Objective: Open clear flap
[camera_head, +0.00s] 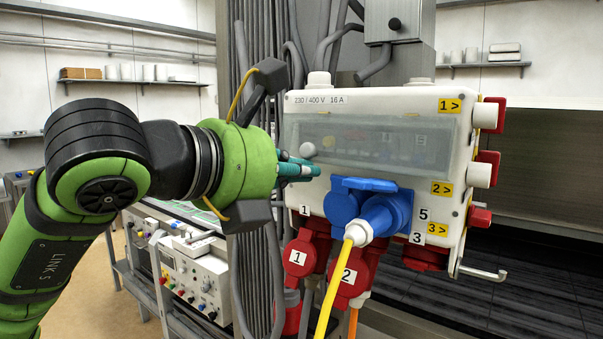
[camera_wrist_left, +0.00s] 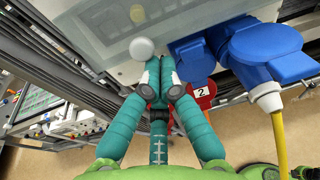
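The clear flap (camera_head: 372,141) is a see-through, greenish panel across the front of the white power box, and it looks closed. A round whitish knob (camera_head: 308,149) sits at its lower left; it also shows in the left wrist view (camera_wrist_left: 140,47). My left gripper (camera_head: 316,170) has teal fingers and reaches in from the left. In the left wrist view its fingertips (camera_wrist_left: 160,68) are drawn together just below the knob, with nothing seen between them. I cannot tell whether they touch the flap or the knob. My right gripper is in neither view.
Below the flap are a blue socket cover and plug (camera_head: 385,214) with a yellow cable (camera_head: 329,290), and red sockets (camera_head: 306,255). Red connectors (camera_head: 489,115) stick out on the box's right side. Grey conduits run behind my left gripper. A bench with instruments (camera_head: 190,275) stands at lower left.

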